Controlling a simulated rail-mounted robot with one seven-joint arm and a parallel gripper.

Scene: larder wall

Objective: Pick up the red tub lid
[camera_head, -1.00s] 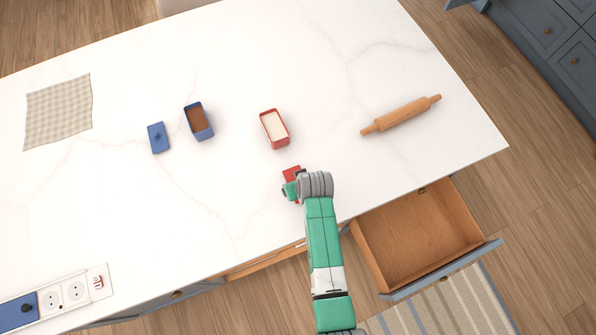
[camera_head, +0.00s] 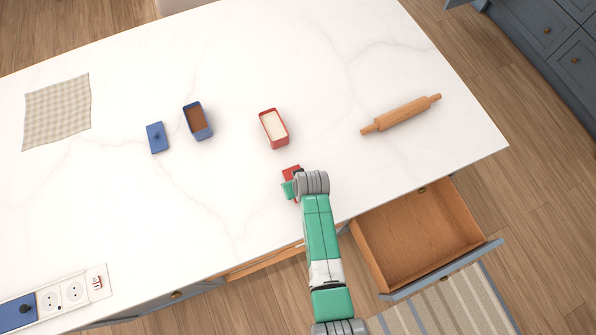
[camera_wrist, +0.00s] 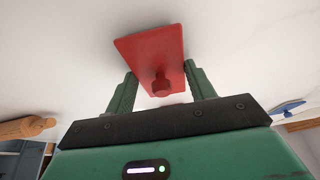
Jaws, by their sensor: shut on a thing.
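The red tub lid (camera_head: 291,170) is at the front of the counter, partly hidden by my arm in the head view. In the wrist view the red lid (camera_wrist: 150,50) is a flat rectangle with a round knob facing the camera. My gripper (camera_wrist: 160,88) has one green finger on each side of it and is shut on it. My gripper (camera_head: 289,188) is mostly covered by my wrist in the head view. I cannot tell whether the lid touches the counter. The red tub (camera_head: 274,128) stands open behind it with pale contents.
A blue tub (camera_head: 197,121) with brown contents and its blue lid (camera_head: 157,138) are to the left. A rolling pin (camera_head: 401,115) lies to the right. An open, empty drawer (camera_head: 418,236) juts out at the front right. A checked cloth (camera_head: 58,111) lies far left.

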